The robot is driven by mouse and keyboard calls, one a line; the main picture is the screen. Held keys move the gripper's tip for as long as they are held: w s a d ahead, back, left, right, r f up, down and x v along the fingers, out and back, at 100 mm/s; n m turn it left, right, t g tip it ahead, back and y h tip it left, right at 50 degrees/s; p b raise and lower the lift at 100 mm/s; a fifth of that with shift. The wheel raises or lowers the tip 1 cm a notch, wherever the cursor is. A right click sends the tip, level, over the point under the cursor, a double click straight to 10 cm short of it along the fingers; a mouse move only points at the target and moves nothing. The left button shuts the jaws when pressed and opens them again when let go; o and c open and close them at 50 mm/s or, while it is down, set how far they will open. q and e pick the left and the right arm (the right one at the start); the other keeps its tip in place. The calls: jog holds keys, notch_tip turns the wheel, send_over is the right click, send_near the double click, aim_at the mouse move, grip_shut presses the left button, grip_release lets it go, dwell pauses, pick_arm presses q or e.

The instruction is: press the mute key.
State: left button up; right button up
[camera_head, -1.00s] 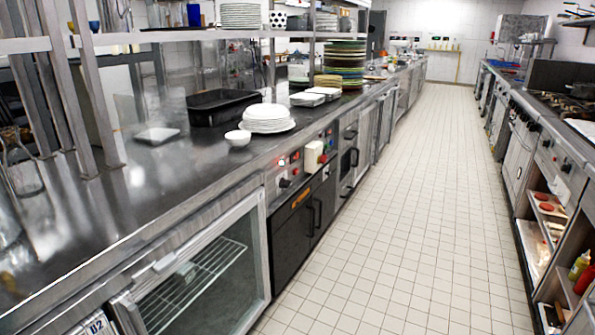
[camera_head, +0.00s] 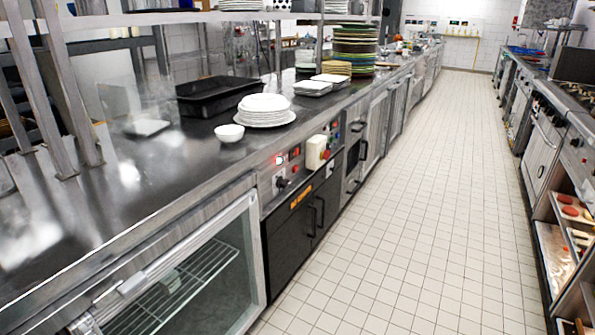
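No key labelled mute can be made out. A control panel (camera_head: 290,165) is set in the counter front, with a small lit red light (camera_head: 279,160), a red button beside it and a dark knob (camera_head: 282,183) below. To its right a cream box (camera_head: 316,152) carries a round red button (camera_head: 325,154). Markings on the panel are too small to read. Neither of my grippers shows in the head view.
The steel counter (camera_head: 180,165) runs along the left, with a black tray (camera_head: 215,95), a white bowl (camera_head: 229,132) and stacked white plates (camera_head: 264,112) on it. The tiled aisle floor (camera_head: 410,200) is clear. A cooking line (camera_head: 535,150) stands along the right.

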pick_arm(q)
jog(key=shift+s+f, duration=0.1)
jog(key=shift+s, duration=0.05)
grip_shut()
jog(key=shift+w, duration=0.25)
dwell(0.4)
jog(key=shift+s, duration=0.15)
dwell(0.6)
